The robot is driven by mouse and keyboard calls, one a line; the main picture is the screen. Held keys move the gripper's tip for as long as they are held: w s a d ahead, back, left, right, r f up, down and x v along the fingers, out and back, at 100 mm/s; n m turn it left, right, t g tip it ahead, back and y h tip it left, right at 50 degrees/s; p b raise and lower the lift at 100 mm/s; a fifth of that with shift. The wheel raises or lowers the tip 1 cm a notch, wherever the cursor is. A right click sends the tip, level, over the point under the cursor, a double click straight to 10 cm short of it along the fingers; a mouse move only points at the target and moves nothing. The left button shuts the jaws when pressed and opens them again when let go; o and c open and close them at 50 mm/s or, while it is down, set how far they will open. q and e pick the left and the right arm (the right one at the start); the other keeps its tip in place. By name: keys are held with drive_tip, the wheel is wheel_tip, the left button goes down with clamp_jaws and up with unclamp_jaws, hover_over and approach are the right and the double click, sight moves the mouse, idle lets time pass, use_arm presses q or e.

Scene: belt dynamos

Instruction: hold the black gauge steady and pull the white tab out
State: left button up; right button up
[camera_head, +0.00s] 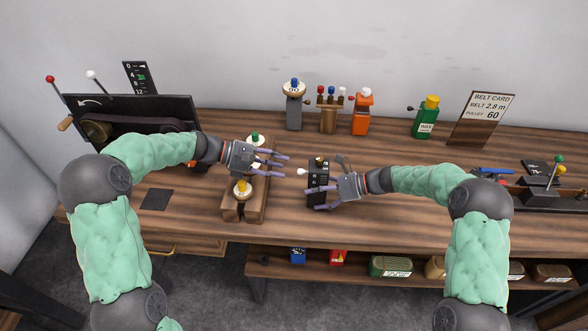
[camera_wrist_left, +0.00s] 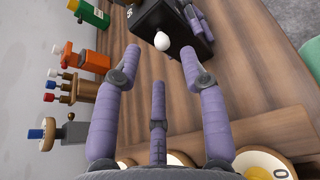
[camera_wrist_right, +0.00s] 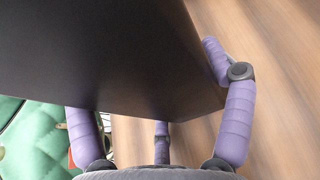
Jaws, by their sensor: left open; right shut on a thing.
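The black gauge (camera_head: 318,178) is a dark box standing on the wooden bench. Its white tab (camera_head: 302,171) sticks out of its left side, and the tab's round end (camera_wrist_left: 161,41) faces my left gripper. My right gripper (camera_head: 318,190) is shut on the gauge from the right; the gauge's dark face (camera_wrist_right: 110,50) fills much of the right wrist view. My left gripper (camera_head: 285,166) is open, a little to the left of the tab, with a gap between its fingers and the tab. The left wrist view shows the tab ahead, roughly between the spread fingers (camera_wrist_left: 160,60).
A wooden block (camera_head: 235,208) with coloured knobs lies beneath my left gripper. A belt machine (camera_head: 125,120) is at left. The bench front between block and gauge is clear.

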sight(302, 172)
use_arm(q)
drive_tip(key=shift+x, duration=2.75)
drive_tip(key=shift+c, duration=0.3)
